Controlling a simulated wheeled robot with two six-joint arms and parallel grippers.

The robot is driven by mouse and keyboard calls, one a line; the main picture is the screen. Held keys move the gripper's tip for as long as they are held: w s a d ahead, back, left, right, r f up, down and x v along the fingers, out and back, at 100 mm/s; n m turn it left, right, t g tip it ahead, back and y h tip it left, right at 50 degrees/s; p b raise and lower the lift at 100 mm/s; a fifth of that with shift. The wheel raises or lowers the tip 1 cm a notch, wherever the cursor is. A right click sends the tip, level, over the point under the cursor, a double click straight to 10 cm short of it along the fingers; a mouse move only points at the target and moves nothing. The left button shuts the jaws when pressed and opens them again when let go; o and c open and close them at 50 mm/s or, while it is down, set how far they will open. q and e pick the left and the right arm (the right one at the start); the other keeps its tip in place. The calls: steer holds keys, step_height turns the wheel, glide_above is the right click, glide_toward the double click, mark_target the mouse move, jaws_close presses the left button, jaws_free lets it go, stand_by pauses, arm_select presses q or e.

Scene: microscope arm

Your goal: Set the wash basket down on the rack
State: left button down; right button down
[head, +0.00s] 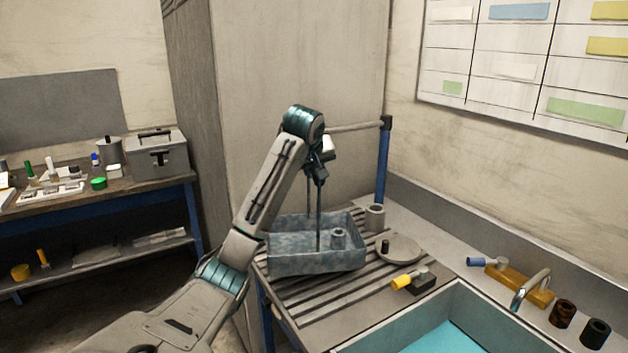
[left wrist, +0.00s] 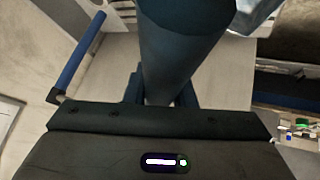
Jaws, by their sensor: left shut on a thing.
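The wash basket (head: 300,262) is a mottled grey-blue open box with thin upright dark handle rods. In the head view it is over the slatted rack (head: 335,302) beside the sink, looking level. Whether its underside touches the slats or hangs just above them I cannot tell. A small grey cylindrical part shows inside it. My left gripper (head: 321,174) is above the basket, shut at the top of its handle. The exact grip is small and partly hidden by my arm. In the left wrist view a dark rounded shape covers the middle. My right gripper is not in view.
Right of the basket are a grey cup (head: 375,217), a round plate (head: 399,250) and a yellow-ended tool (head: 408,281). A blue post (head: 383,165) stands behind. The sink (head: 455,325) lies in front right. A workbench (head: 130,185) stands at left.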

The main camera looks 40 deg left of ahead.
arm_select(q)
steer(key=shift+w+a, duration=0.15)
steer(key=shift+f, duration=0.25)
step_height(320, 180, down, 3)
steer(key=shift+p, duration=0.65)
steer(key=c, duration=1.2)
jaws_free()
steer(key=shift+r, duration=0.1)
